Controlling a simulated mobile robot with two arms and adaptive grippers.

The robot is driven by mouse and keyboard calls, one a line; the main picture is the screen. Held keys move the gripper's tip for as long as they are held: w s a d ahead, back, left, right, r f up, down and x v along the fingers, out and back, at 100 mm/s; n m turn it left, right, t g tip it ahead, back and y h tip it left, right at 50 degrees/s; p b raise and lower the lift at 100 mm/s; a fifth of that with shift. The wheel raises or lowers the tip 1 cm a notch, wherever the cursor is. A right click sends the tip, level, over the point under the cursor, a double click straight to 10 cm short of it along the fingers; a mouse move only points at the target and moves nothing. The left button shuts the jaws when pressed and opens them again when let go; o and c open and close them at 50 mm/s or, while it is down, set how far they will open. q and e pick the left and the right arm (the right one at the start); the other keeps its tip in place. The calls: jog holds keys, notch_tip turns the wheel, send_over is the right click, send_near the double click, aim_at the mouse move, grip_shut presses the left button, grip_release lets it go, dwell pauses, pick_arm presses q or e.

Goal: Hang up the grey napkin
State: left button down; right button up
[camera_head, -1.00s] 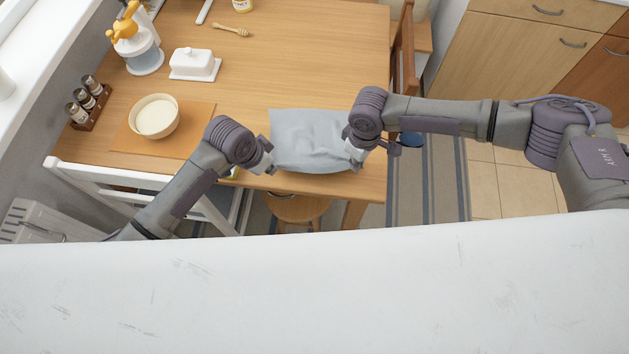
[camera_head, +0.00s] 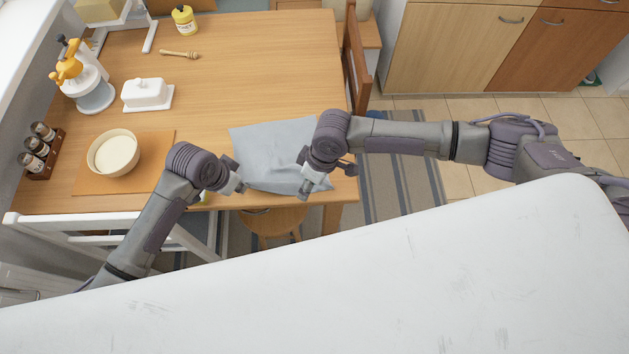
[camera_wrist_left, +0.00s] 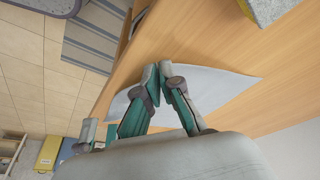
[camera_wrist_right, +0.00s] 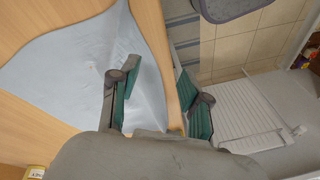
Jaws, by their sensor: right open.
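The grey napkin (camera_head: 265,150) lies spread with some creases at the front edge of the wooden table, between my grippers. My left gripper (camera_head: 239,186) is at its front left corner. In the left wrist view its fingertips (camera_wrist_left: 158,70) meet, with the pale napkin (camera_wrist_left: 218,90) on both sides, so they pinch its edge. My right gripper (camera_head: 307,188) is at the napkin's front right part, by the table edge. In the right wrist view its fingers (camera_wrist_right: 158,72) are apart, one over the napkin (camera_wrist_right: 75,55) and one past the table edge. No hanging place is clearly seen.
A cream bowl (camera_head: 114,153) on an orange mat (camera_head: 152,170), a spice rack (camera_head: 44,168) and a white butter dish (camera_head: 148,94) stand left on the table. A white chair (camera_head: 100,222) and a stool (camera_head: 268,222) are at its front. The table's right middle is clear.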

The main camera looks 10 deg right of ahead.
jog(key=s+a+r+t+y, duration=0.1)
jog(key=s+r+t+y, duration=0.1)
jog(key=s+y, duration=0.1)
jog(key=m+t, duration=0.1)
jog(key=t, duration=0.3)
send_near(324, 186)
jog(key=shift+w+a+f, duration=0.75)
jog(key=shift+w+a, duration=0.2)
jog(key=shift+w, duration=0.1)
jog(key=shift+w+a+f, duration=0.8)
jog(key=shift+w+a, duration=0.1)
jog(key=shift+w, duration=0.2)
jog(key=shift+f, duration=0.1)
jog(key=shift+x, duration=1.15)
jog(key=shift+s+f, duration=0.1)
jog(key=shift+s, duration=0.05)
grip_shut()
